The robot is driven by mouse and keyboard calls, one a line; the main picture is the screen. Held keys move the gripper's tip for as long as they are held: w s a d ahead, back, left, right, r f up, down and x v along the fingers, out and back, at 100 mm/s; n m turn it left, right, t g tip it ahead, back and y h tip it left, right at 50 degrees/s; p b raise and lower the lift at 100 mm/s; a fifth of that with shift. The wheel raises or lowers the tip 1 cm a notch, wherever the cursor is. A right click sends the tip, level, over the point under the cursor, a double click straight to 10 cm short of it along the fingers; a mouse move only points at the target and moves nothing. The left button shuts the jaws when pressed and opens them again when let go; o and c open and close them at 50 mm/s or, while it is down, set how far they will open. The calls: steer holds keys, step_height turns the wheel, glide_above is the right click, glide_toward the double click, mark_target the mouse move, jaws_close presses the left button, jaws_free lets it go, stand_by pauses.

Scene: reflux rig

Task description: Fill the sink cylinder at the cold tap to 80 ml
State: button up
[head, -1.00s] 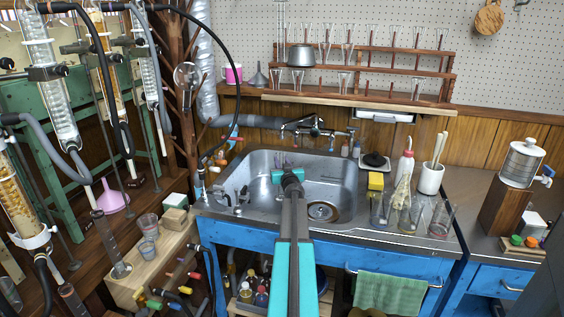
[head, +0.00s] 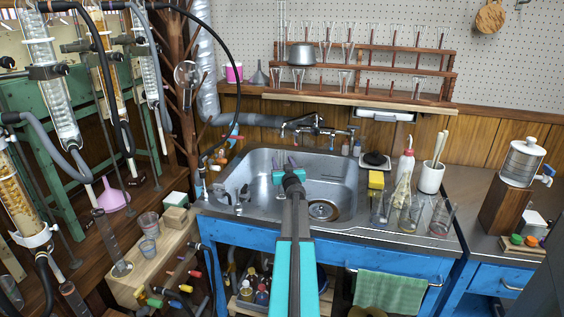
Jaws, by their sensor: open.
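The tap fitting (head: 316,129) is on the wall behind the steel sink (head: 262,160), with levers at both sides; I cannot tell which is cold. My gripper (head: 290,160) is open over the sink basin, in front of the taps, with nothing visible between its fingers. Clear glass vessels (head: 411,216) stand on the drainboard right of the sink. I cannot tell which one is the sink cylinder, and no water level can be read.
A wooden glassware rack (head: 360,98) hangs above the taps. Glass columns and hoses (head: 60,120) crowd the left side.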

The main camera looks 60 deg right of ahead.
steer(key=p+v, duration=0.1)
steer(key=v, duration=0.9)
steer(key=shift+s+a, duration=0.25)
steer(key=shift+r+p, duration=0.15)
steer(key=shift+p, duration=0.15)
stand_by(0.4)
